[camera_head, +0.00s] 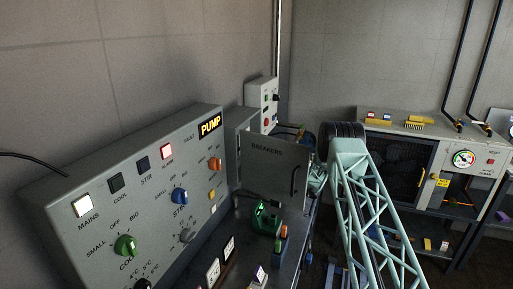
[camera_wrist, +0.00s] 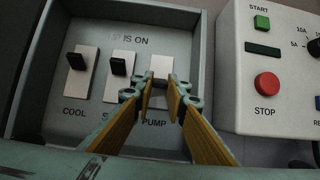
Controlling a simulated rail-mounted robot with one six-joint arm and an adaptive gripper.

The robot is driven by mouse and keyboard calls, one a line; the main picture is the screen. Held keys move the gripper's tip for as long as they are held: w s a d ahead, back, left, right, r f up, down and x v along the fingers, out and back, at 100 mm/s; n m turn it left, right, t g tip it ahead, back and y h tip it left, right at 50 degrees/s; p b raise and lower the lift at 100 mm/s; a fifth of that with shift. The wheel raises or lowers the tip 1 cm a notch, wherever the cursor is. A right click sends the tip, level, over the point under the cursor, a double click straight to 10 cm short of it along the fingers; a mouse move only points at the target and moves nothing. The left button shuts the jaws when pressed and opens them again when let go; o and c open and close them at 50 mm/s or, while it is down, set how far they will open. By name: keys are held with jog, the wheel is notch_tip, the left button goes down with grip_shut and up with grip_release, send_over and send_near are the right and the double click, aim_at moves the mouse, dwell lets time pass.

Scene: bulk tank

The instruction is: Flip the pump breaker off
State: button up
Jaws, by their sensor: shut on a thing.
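In the wrist view the pump breaker (camera_wrist: 161,66) is the rightmost of three switches on pale plates in an open grey breaker box (camera_wrist: 203,45). The label PUMP shows beneath it. My gripper (camera_wrist: 160,97) is over this plate, its yellow-padded fingers shut on the pump breaker's lever. The cool breaker (camera_wrist: 77,61) and the middle breaker (camera_wrist: 118,66) have black levers that look raised, under lettering ending in "IS ON". In the head view the breaker door (camera_head: 268,172) hides my gripper.
A white box with a green START button (camera_wrist: 262,22) and red STOP button (camera_wrist: 267,84) stands right of the breaker box. In the head view a control panel (camera_head: 130,215) with knobs, lit lamps and a PUMP sign is at the left. A bench (camera_head: 405,122) stands behind my arm.

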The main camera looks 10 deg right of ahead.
jog(key=shift+f, duration=0.1)
dwell(0.6)
jog(key=o, duration=0.9)
jog(key=shift+c, duration=0.2)
jog(key=v, duration=1.2)
jog(key=shift+f, duration=0.2)
jog(key=shift+w+a, duration=0.1)
